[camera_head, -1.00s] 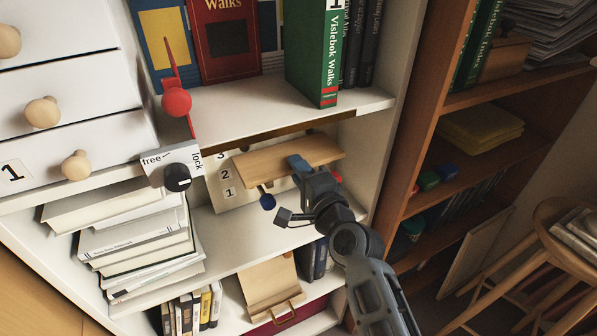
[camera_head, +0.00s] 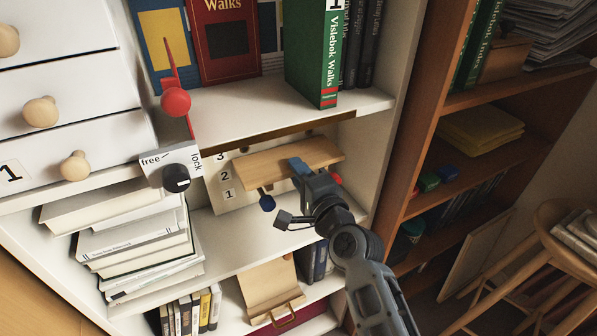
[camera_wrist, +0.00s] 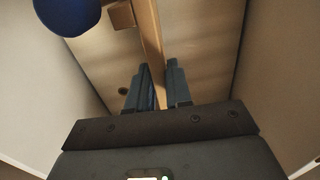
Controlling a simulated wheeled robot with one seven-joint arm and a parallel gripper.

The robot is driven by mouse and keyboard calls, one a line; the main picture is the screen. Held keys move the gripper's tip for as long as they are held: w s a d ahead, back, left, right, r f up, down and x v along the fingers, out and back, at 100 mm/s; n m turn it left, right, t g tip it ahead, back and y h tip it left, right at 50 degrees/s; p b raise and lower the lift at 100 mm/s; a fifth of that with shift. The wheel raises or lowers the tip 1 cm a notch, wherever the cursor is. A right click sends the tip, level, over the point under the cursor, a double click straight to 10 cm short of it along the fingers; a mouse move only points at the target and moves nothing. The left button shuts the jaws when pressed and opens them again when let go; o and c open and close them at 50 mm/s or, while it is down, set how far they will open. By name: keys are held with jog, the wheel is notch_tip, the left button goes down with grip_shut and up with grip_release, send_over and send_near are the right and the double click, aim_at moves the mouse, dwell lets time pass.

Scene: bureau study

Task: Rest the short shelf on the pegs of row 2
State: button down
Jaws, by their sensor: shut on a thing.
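The short shelf (camera_head: 268,166) is a light wooden board inside the white bay, held roughly level in front of the back panel marked 1, 2 and 3. My gripper (camera_head: 299,167) is shut on its front edge, right of its middle. In the wrist view the board (camera_wrist: 152,45) runs edge-on between the fingers of my gripper (camera_wrist: 157,88). A red one (camera_head: 336,178) shows at the right. Whether the board touches any peg cannot be told.
Above is a white shelf (camera_head: 250,118) with books. Left are a free/lock knob (camera_head: 176,178) and stacked books (camera_head: 135,245). Below, a wooden stand (camera_head: 268,290) and books fill the lower bay. The white side wall (camera_head: 385,150) stands close right of my arm.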

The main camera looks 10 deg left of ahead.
jog(key=shift+f+b, duration=1.2)
jog(key=shift+f, duration=0.15)
jog(key=c, duration=1.2)
grip_release()
jog(key=shift+c, duration=0.2)
jog(key=v, duration=0.6)
jog(key=shift+o, duration=0.4)
jog(key=o, duration=0.5)
